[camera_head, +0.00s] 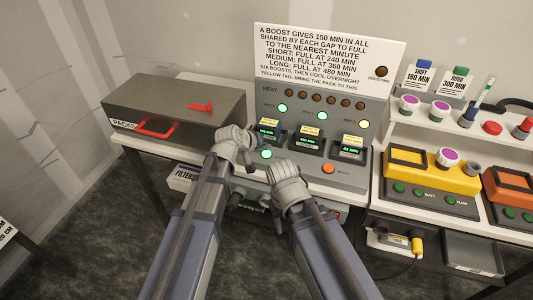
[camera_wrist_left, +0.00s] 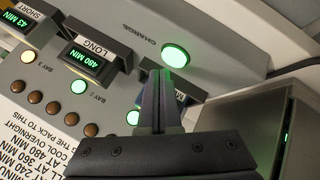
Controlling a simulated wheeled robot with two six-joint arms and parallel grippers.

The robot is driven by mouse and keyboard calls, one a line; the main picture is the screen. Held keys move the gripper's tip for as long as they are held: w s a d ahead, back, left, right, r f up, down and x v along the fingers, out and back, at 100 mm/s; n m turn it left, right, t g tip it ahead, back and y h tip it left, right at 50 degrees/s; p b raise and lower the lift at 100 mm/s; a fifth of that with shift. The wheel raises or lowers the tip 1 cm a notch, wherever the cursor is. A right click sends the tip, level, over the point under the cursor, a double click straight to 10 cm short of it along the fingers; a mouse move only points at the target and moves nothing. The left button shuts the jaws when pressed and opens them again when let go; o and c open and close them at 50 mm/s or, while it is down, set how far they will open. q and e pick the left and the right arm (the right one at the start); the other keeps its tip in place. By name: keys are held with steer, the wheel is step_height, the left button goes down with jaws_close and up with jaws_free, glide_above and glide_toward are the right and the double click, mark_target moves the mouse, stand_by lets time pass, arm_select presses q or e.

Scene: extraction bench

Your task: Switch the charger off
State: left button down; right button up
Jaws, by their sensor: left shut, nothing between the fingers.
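The charger (camera_head: 313,115) is a grey console with a sloped face and several displays. Its CHARGE button (camera_head: 266,154) is lit green; it also shows lit in the left wrist view (camera_wrist_left: 175,54). My left gripper (camera_head: 248,163) is shut and empty in front of the charger's left side, close to the button. In the left wrist view its fingertips (camera_wrist_left: 160,76) appear just beside and below the button in the picture; contact cannot be told. They partly hide one pack label. My right gripper (camera_head: 279,222) is low in front of the charger; its jaws are unclear.
An orange button (camera_head: 328,169) sits on the charger's front right. The LONG display (camera_wrist_left: 82,60) reads 480 MIN. Two bay lamps are green, one is yellow (camera_head: 364,124). A grey box (camera_head: 185,105) with red handles stands left; a yellow device (camera_head: 430,170) stands right.

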mark_target(265, 155)
arm_select(q)
steer(key=shift+f+b, duration=0.35)
steer(key=shift+f, duration=0.05)
steer(key=shift+f+b, duration=0.4)
stand_by(0.5)
steer(key=shift+r, duration=0.15)
stand_by(0.3)
steer(key=shift+r+p, duration=0.7)
steer(key=shift+p, duration=0.2)
step_height(265, 155, up, 5)
steer(key=p, duration=0.5)
stand_by(0.3)
